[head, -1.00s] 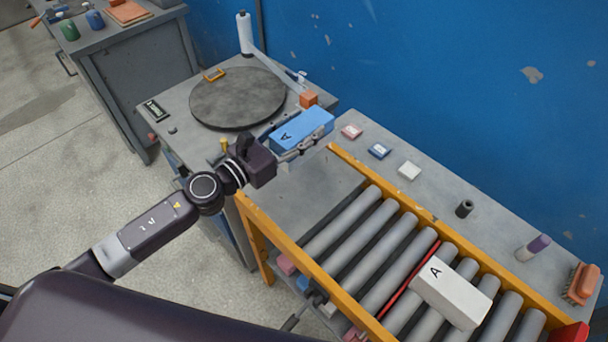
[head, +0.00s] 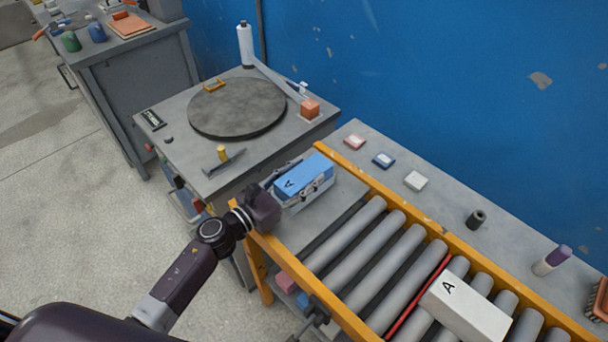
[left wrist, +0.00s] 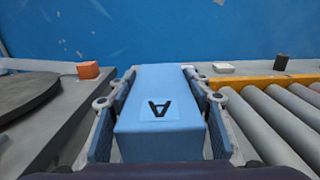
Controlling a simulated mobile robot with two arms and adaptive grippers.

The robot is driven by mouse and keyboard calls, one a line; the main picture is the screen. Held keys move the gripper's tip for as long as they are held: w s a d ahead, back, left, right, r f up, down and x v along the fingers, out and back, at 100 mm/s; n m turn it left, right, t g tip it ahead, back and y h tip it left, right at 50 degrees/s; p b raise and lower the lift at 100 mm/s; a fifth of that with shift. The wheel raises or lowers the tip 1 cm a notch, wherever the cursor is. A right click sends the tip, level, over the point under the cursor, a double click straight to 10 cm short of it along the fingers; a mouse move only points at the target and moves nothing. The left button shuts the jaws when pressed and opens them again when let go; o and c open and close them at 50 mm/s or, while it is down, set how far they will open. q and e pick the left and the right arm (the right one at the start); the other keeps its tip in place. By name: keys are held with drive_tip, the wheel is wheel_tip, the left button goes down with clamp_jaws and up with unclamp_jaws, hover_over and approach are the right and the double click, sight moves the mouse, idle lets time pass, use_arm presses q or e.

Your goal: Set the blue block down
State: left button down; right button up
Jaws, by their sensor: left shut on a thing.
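The blue block (head: 303,177), with a letter A label on top, is between the fingers of my left gripper (head: 305,186). In the head view it is over the grey plate at the near-left end of the roller conveyor. In the left wrist view the blue block (left wrist: 160,110) fills the space between the two fingers, with its A facing up. I cannot tell whether its underside touches the plate. My right gripper is not in view.
The conveyor's yellow rails (head: 400,205) flank the rollers. A white block marked A (head: 465,308) lies on the rollers. A round dark turntable (head: 237,105), a hammer (head: 224,163) and an orange block (head: 309,109) are on the bench to the left. Bare plate (head: 290,228) shows beside the block.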

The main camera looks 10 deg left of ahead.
use_arm(q)
drive_tip(key=shift+r, duration=0.2)
drive_tip(key=shift+f, duration=0.15)
drive_tip(key=c, duration=1.4)
unclamp_jaws()
drive_tip(key=shift+f, duration=0.15)
drive_tip(key=o, duration=0.4)
